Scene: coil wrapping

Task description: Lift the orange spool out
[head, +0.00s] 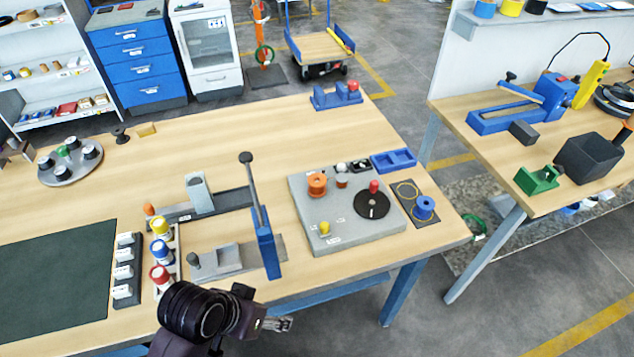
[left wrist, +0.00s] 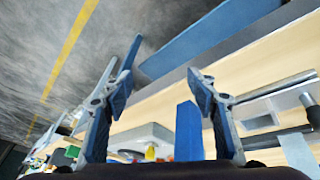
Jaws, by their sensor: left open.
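The orange spool (head: 317,184) stands upright on the grey base plate (head: 345,240) near the table's right end, at the back left of the plate. My left gripper (head: 282,324) is low in the head view, in front of the table's front edge and well apart from the spool. In the left wrist view my left gripper (left wrist: 160,88) has its two fingers spread wide with nothing held between them. The grey plate (left wrist: 140,134) shows there beyond the fingers; I cannot make out the orange spool in that view. My right gripper is not seen.
On the plate are a black disc (head: 372,205) with a red knob and a yellow knob (head: 324,228). A blue spool (head: 424,207) stands to its right. A tall blue lever press (head: 266,240) stands left of the plate, between it and several colored bottles (head: 161,252).

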